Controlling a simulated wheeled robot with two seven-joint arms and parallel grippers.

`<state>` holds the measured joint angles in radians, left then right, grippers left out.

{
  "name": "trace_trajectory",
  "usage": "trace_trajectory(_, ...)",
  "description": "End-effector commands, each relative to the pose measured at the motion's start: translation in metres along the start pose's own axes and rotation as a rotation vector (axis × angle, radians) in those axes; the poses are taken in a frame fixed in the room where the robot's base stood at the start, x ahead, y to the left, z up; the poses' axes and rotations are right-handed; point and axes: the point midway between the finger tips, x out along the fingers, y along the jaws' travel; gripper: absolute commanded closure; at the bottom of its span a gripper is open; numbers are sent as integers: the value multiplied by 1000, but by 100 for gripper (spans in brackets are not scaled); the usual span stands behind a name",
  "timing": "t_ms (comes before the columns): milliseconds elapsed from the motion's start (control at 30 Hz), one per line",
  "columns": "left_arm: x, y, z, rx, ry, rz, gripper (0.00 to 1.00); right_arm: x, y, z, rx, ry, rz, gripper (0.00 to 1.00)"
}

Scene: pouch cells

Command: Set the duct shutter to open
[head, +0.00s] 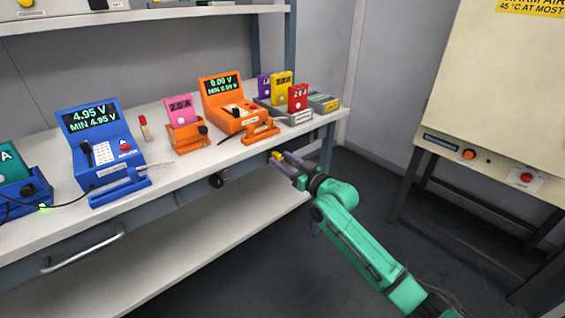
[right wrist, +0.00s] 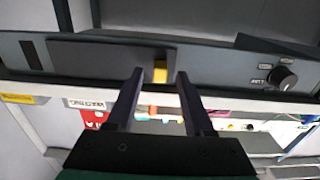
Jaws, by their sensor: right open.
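The duct shutter shows in the right wrist view as a dark sliding plate (right wrist: 105,55) on the grey front rail of the bench. A yellow tab (right wrist: 160,72) sits at the plate's right end there. A dark slot (right wrist: 32,56) shows left of the plate. My right gripper (right wrist: 159,75) is open, with one finger on each side of the tab and gaps on both sides; I cannot tell how deep the tips reach. In the head view the right gripper (head: 283,160) is at the bench front, by the yellow tab (head: 277,156). My left gripper is not in view.
A black knob (head: 216,181) is on the same rail; it also shows in the right wrist view (right wrist: 282,78). Blue (head: 100,150) and orange (head: 235,105) testers stand on the bench top. A cream cabinet (head: 490,90) stands at right. The floor between is clear.

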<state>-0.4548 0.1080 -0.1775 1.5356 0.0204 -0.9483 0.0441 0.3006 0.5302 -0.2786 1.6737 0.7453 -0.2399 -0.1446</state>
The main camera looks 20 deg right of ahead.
Motion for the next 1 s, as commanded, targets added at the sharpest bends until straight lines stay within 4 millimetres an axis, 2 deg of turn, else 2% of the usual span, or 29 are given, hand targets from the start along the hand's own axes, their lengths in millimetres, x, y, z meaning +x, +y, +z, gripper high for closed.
trace_trajectory(267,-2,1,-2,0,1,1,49,6,0,0,0,-1,0,48)
trace_trajectory(300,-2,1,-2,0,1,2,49,6,0,0,0,-1,0,51)
trace_trajectory(433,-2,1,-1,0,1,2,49,6,0,0,0,-1,0,100)
trace_trajectory(1000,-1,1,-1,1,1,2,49,5,0,0,0,-1,0,100)
